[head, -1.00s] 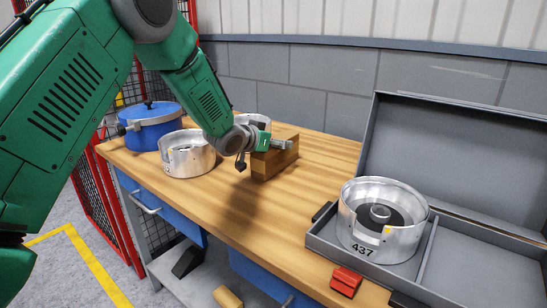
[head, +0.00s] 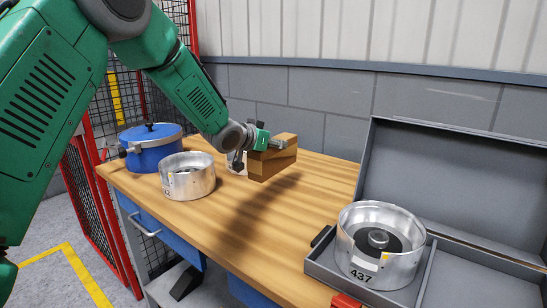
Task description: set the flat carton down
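The flat carton (head: 270,165) is a brown box in the middle of the head view, above the wooden workbench (head: 310,220). My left gripper (head: 271,141) comes in from the upper left and is shut on the carton's upper part. The carton seems to hang a little above the bench top, with a dark shadow on the wood below it. Its far side and underside are hidden. My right gripper is not in view.
A silver drum (head: 187,178) and a blue lidded pot (head: 150,150) stand left of the carton. Another drum (head: 237,168) is mostly hidden behind my gripper. An open grey case (head: 430,190) holds a drum marked 437 (head: 380,240). The bench's front middle is clear.

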